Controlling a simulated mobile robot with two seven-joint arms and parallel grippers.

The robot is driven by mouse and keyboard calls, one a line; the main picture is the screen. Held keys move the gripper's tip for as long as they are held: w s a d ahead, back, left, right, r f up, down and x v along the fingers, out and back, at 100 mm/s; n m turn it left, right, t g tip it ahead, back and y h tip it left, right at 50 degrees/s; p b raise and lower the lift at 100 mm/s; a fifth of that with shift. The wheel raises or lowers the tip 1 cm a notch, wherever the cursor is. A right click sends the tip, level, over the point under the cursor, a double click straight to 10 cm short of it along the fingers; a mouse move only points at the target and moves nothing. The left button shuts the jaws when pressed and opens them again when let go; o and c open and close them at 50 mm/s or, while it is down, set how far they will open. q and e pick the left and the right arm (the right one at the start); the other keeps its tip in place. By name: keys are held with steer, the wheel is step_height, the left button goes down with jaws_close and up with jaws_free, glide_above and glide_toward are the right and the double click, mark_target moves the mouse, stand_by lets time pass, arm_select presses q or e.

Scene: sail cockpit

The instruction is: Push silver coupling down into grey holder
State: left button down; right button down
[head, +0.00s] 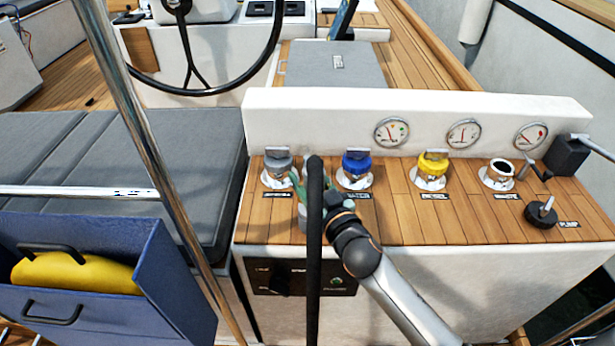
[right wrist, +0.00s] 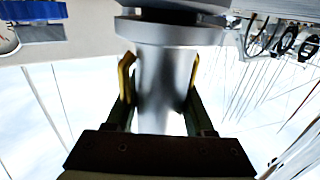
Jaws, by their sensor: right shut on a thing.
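My right gripper (head: 303,190) is in front of the leftmost deck fitting in the head view, partly hidden by a black hose. In the right wrist view its green fingers with yellow pads (right wrist: 158,80) are shut on a silver coupling (right wrist: 165,85), a smooth cylinder with a wider flange. In the head view only a little of the coupling (head: 302,222) shows beside the hose. The grey-capped fitting (head: 279,163) stands on the teak counter just left of the gripper. I cannot tell which part is the grey holder, or whether the coupling touches it. My left gripper is not in view.
The black hose (head: 314,270) rises vertically in front of the counter. Blue-capped (head: 356,165) and yellow-capped (head: 432,165) fittings and an open one (head: 498,172) stand to the right. A white panel with gauges (head: 463,134) is behind. A metal rail (head: 150,150) crosses at left.

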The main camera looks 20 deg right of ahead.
steer(key=shift+f+b, duration=0.3)
steer(key=shift+f, duration=0.05)
steer(key=c, duration=0.5)
jaws_free()
steer(key=shift+c, duration=0.2)
steer(key=shift+f, duration=0.15)
steer(key=shift+s+d+p, duration=0.2)
steer(key=shift+s, duration=0.7)
steer(key=shift+s+d+p, duration=0.15)
steer(key=shift+s+p, duration=0.05)
steer(key=shift+s, duration=0.65)
steer(key=shift+s+d+p, duration=0.2)
steer(key=shift+s, duration=0.7)
steer(key=shift+s+d+p, duration=0.1)
steer(key=shift+s+d, duration=0.1)
steer(key=shift+s, duration=0.75)
steer(key=shift+s+d+p, duration=0.1)
steer(key=shift+s+d, duration=0.05)
steer(key=shift+s, duration=0.75)
steer(key=shift+s+d+p, duration=0.1)
steer(key=shift+s+d, duration=0.1)
steer(key=shift+s, duration=0.75)
